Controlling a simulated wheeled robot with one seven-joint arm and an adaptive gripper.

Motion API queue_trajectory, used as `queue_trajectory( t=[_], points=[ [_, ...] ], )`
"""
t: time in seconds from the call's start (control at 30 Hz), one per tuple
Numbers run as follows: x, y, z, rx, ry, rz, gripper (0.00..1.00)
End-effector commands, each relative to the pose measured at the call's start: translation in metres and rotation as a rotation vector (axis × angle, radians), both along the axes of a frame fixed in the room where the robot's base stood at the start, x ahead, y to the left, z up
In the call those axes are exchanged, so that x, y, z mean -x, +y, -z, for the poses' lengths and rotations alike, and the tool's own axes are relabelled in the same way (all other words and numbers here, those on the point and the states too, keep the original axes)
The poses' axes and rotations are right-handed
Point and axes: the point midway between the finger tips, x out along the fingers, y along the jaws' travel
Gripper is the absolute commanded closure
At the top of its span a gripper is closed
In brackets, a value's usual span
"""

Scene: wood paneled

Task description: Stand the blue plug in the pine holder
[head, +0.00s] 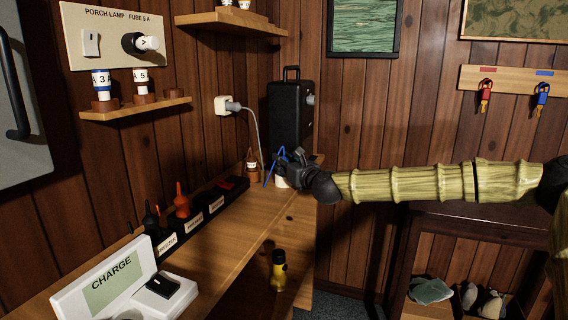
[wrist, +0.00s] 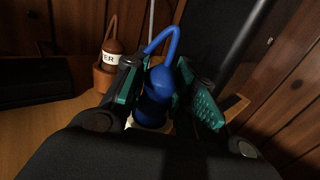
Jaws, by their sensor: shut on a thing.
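The blue plug (wrist: 158,82), with a looped blue handle on top, is between the two fingers of my gripper (wrist: 160,92) in the wrist view. The blue loop also shows in the head view (head: 269,171), at the far end of the wooden bench. My gripper (head: 286,166) is shut on the plug. A pale band shows below the blue part. I cannot tell if it is the plug's label or the pine holder's rim. The plug's lower end is hidden by my gripper, so whether it is seated is not visible.
A brown plug (wrist: 113,50) stands in a reddish-brown holder (wrist: 104,80) left of my gripper. A black case (head: 289,115) stands behind. A black labelled rack (head: 190,229) and a white charger (head: 118,285) are nearer on the bench (head: 235,240).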

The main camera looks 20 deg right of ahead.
Motion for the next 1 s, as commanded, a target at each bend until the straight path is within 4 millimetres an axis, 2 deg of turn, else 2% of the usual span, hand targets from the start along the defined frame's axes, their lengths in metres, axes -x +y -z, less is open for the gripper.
queue_trajectory(
  t=[0.83, 0.87, 0.97, 1.0],
  points=[
    [0.000, 0.000, 0.016, 0.000, -0.001, 0.000, 0.97],
    [0.000, 0.000, 0.015, 0.000, -0.001, 0.000, 0.68],
    [0.000, 0.000, 0.015, 0.000, -0.001, 0.000, 0.49],
    [0.000, 0.000, 0.015, 0.000, -0.001, 0.000, 0.48]
  ],
)
